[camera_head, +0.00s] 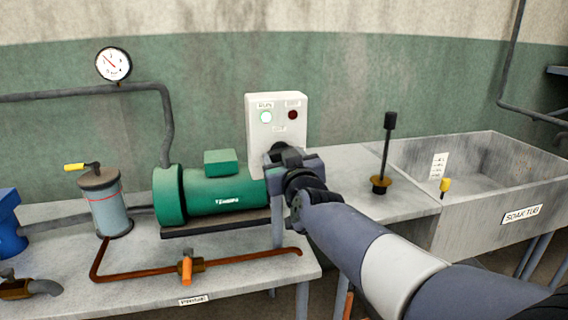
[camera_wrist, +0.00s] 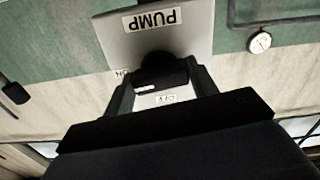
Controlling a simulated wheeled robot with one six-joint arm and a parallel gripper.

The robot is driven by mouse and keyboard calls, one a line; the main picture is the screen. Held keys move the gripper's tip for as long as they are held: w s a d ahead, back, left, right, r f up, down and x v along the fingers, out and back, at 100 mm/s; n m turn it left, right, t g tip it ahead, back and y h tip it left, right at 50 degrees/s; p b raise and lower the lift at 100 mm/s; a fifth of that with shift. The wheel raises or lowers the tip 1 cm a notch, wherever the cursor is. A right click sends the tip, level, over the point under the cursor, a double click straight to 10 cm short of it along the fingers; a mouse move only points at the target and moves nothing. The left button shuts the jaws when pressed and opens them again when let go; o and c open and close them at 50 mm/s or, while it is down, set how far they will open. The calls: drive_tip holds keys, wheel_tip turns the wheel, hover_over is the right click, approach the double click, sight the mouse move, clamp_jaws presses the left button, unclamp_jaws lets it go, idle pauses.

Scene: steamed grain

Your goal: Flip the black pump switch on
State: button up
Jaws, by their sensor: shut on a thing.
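The pump's pale grey control box (camera_head: 290,108) stands against the wall behind the green motor. Its left lamp, under a label reading RUN, glows pale green; its right lamp is dark red. My gripper (camera_head: 284,158) is at the box's lower front and covers the switch in the head view. In the wrist view the black pump switch (camera_wrist: 164,66) sits below the PUMP label, which appears upside down. ON and OFF labels show beside it. My gripper (camera_wrist: 163,82) is shut on the switch, with one finger on each side.
The green motor (camera_head: 222,190) is just left of my gripper. A rusty pipe with an orange-handled valve (camera_head: 186,267) runs along the bench front. A black upright lever (camera_head: 388,140) and a concrete soak tub (camera_head: 470,222) are to the right. A gauge (camera_head: 113,64) hangs on the wall.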

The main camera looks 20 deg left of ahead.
drive_tip(key=shift+m, duration=0.6)
drive_tip(key=shift+m+b, duration=0.3)
drive_tip(key=o, duration=1)
drive_tip(key=p+v, duration=0.1)
drive_tip(key=v, duration=1)
drive_tip(key=shift+a, duration=0.15)
drive_tip(key=b+x, duration=0.1)
drive_tip(key=x, duration=0.9)
drive_tip(key=shift+w+a, duration=0.1)
drive_tip(key=shift+w, duration=0.3)
